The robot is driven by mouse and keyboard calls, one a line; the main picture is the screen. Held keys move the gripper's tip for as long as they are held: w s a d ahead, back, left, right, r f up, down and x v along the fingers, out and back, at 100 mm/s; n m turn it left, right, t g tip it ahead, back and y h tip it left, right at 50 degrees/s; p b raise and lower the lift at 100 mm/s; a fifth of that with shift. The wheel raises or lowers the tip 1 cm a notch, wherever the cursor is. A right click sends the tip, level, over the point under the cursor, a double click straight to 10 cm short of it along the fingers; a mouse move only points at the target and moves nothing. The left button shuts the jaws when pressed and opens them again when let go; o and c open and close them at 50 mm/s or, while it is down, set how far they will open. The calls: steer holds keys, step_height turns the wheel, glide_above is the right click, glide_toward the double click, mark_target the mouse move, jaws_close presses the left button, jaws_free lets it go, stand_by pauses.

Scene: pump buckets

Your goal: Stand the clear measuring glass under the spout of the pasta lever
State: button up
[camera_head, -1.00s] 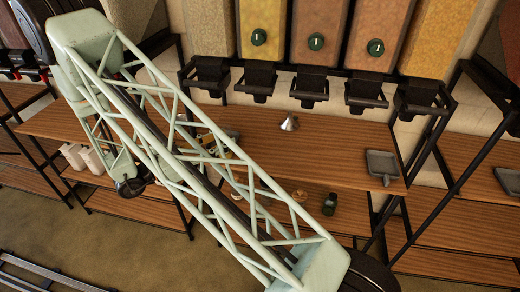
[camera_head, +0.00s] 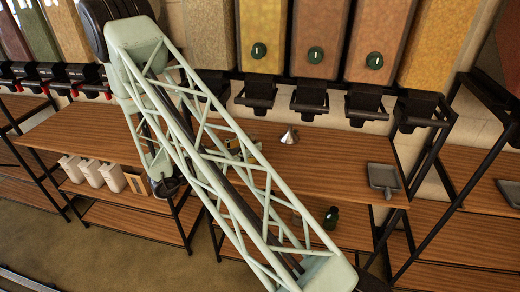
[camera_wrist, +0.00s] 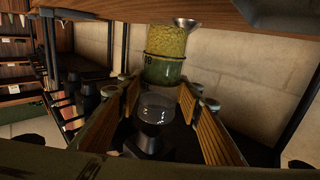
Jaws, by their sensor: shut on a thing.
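In the wrist view my gripper (camera_wrist: 161,92) has its wood-faced fingers on either side of the clear measuring glass (camera_wrist: 158,107). It is shut on the glass, and a dark base or surface shows below. In the head view my lattice arm hides the gripper and glass. Black spouts (camera_head: 257,95) hang under the tall hoppers (camera_head: 263,35) at the back. I cannot tell which one is the pasta lever.
A jar with yellow contents and a green lower part (camera_wrist: 165,58) stands just beyond the glass. A metal funnel (camera_head: 289,135) and grey scoop (camera_head: 383,178) are on the wooden shelf (camera_head: 335,160). A green jar (camera_head: 331,217) is lower. White containers (camera_head: 90,173) stand lower left.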

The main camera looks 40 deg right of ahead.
steer(key=shift+s+d+f, duration=0.1)
steer(key=shift+s+d, duration=0.05)
steer(key=shift+d, duration=0.8)
steer(key=shift+s+d+f, duration=0.1)
steer(key=shift+s+d, duration=0.05)
steer(key=shift+d, duration=0.8)
steer(key=shift+d+f+b, duration=0.25)
steer(key=shift+f+b, duration=0.05)
steer(key=shift+f, duration=0.6)
steer(key=shift+d+f+b, duration=0.2)
steer(key=shift+f+b, duration=0.05)
steer(key=shift+f, duration=0.6)
steer(key=shift+f, duration=0.2)
steer(key=o, duration=1.1)
steer(key=shift+c, duration=0.2)
steer(key=shift+a+r, duration=0.1)
steer(key=shift+r, duration=0.1)
steer(key=shift+w+a+p, duration=0.2)
steer(key=shift+w+a, duration=0.05)
steer(key=shift+a, duration=1.7)
steer(key=shift+w+a+p, duration=0.2)
steer(key=shift+a+p, duration=0.05)
steer(key=shift+a, duration=1.75)
steer(key=shift+w+a+p, duration=0.2)
steer(key=shift+w+a, duration=0.05)
steer(key=shift+a, duration=1.7)
